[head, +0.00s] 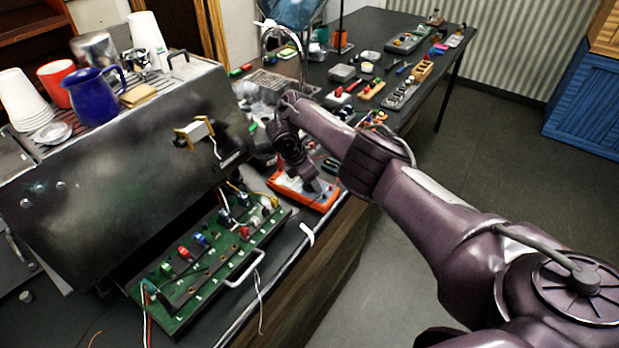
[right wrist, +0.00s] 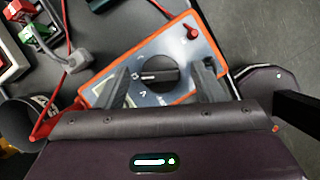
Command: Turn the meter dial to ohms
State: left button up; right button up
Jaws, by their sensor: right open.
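The orange-edged meter (head: 318,197) lies on the dark bench, right of the brewer, partly hidden in the head view by my right arm. In the right wrist view the meter (right wrist: 172,40) shows a grey face with a round black dial (right wrist: 157,70) near its middle. The dial has a pale pointer mark; the printed labels are too small to read. My right gripper (right wrist: 161,80) is open, its two dark fingers on either side of the dial. I cannot tell whether they touch it. Its hand hangs over the meter in the head view. My left gripper is not in view.
The metal brewer (head: 110,150) stands at the left with cups and a blue jug (head: 93,95) on top. A green circuit board (head: 215,262) with a handle lies before it. A red probe lead (right wrist: 62,80) runs beside the meter. Small parts crowd the far bench.

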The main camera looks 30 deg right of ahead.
jog(key=shift+a+r, duration=0.2)
jog(key=shift+r, duration=0.3)
jog(key=p+v, duration=0.3)
jog(key=v, duration=0.3)
jog(key=shift+r, duration=0.4)
jog(key=shift+a, duration=0.15)
jog(key=shift+f, duration=0.1)
